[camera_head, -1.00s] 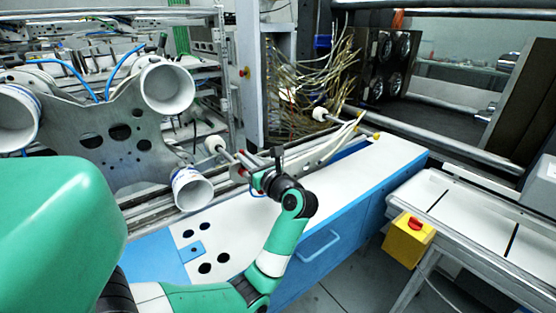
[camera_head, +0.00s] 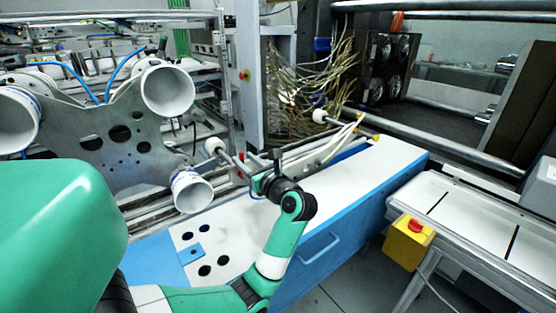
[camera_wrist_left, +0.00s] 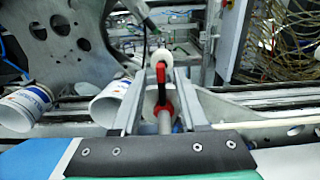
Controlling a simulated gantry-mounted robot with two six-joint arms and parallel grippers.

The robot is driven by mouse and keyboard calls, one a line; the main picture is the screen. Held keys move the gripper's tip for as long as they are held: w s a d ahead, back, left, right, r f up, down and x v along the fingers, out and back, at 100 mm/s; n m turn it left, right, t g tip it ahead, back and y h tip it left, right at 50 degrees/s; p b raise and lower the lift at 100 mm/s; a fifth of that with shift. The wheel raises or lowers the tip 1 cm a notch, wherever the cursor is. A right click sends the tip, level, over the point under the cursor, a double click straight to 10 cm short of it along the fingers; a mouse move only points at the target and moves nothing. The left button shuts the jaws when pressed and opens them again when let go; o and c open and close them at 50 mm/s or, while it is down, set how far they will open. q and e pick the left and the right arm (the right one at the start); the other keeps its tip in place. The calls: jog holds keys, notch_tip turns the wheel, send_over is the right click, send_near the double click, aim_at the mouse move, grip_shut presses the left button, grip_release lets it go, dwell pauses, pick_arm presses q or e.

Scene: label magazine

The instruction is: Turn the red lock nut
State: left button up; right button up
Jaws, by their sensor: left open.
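Red parts sit on a grey rod in the left wrist view: a red ring, which looks like the lock nut (camera_wrist_left: 165,107), and an upright red piece (camera_wrist_left: 161,72) beyond it, near a white round knob (camera_wrist_left: 160,58). My left gripper (camera_wrist_left: 159,98) is open, with one finger on each side of the rod and red parts. I cannot tell whether either finger touches them. In the head view my left gripper (camera_head: 258,172) is at the rod end by the machine's rails, and its wrist hides most of the red parts. My right gripper is not in view.
A blue-and-white cabinet (camera_head: 345,195) lies below and right of my arm. A yellow box with a red button (camera_head: 408,240) is on the conveyor at the right.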

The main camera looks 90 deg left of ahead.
pick_arm(q)
jog(key=p+v, duration=0.2)
jog(key=v, duration=0.9)
jog(key=shift+w+d, duration=0.15)
jog(key=shift+d, duration=0.15)
